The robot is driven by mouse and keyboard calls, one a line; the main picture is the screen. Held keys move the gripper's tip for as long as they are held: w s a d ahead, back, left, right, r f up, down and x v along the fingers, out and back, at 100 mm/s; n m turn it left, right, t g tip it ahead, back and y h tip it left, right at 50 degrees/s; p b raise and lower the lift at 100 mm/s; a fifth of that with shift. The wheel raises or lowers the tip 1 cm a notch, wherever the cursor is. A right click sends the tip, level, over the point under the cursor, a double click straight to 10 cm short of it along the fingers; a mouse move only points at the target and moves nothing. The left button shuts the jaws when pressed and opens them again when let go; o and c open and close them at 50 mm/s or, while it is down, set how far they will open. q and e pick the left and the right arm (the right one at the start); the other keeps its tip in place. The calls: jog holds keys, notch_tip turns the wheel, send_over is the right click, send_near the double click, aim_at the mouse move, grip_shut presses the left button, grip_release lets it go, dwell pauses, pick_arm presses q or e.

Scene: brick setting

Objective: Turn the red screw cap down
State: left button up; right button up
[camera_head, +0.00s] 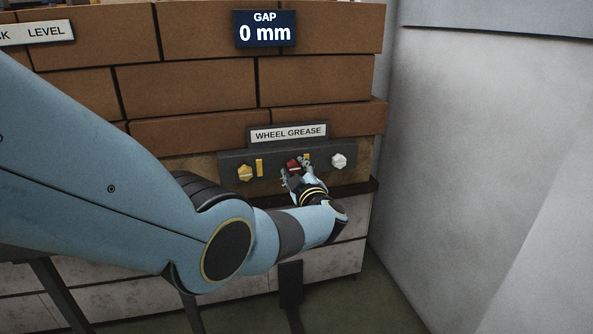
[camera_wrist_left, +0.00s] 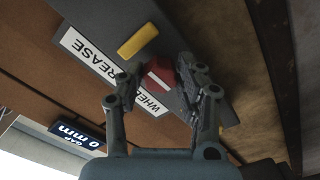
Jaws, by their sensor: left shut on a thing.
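The red screw cap (camera_head: 292,164) sits on the dark panel (camera_head: 221,160) below the "WHEEL GREASE" label. In the left wrist view the red cap (camera_wrist_left: 160,77) has a pale stripe across its face. My left gripper (camera_head: 298,170) is shut on the cap, and a finger lies on each side of it in the left wrist view (camera_wrist_left: 160,85). The fingers hide part of the cap in the head view. My right gripper is not in view.
A yellow cap (camera_head: 245,173) is left of the red one and a white cap (camera_head: 339,161) is right of it. A yellow bar (camera_wrist_left: 138,40) is close to the red cap. A display (camera_head: 265,29) reads "GAP 0 mm". A grey wall stands at the right.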

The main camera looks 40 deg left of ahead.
pick_arm(q)
jog(key=shift+d+f, duration=0.15)
jog(key=o, duration=1.1)
jog(key=shift+o, duration=0.2)
jog(key=v, duration=1.2)
